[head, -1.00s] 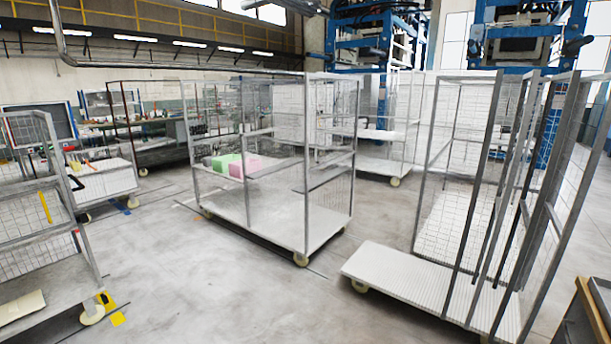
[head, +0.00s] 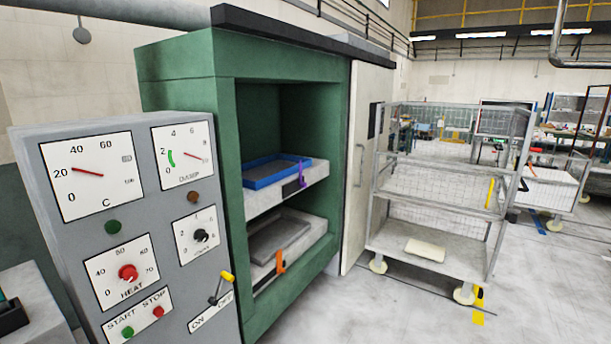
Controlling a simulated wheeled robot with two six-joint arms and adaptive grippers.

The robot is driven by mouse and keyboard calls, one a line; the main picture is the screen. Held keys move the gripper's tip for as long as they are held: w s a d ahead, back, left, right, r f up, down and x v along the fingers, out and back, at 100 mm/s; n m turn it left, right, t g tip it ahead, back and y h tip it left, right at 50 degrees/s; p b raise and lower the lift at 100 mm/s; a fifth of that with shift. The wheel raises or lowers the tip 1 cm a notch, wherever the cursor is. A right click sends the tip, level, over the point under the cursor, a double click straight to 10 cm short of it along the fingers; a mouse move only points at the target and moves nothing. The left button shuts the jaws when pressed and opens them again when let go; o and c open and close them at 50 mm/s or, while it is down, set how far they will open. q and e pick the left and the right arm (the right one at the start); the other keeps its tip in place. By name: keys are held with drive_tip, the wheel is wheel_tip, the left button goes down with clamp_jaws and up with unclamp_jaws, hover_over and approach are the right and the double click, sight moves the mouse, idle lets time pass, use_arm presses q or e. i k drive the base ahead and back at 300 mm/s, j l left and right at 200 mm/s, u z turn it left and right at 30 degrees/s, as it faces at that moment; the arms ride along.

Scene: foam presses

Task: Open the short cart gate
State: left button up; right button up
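A wire-mesh cart (head: 430,245) on casters stands right of the green press. It has mesh sides, shelf levels and a pale block (head: 425,249) on its bottom deck. A yellow strip (head: 490,193) shows on its right side. I cannot tell whether this cart has the short gate, or whether any gate on it is open. Neither of my grippers is in view.
A green press (head: 290,150) with a blue tray (head: 275,173) stands in the middle. A grey control panel (head: 130,230) with dials and buttons is close at the left. A pale sliding door (head: 365,150) adjoins the press. Floor (head: 400,315) is clear at the lower right.

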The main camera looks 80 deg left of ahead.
sight(506, 209)
drive_tip(key=u, duration=1.55)
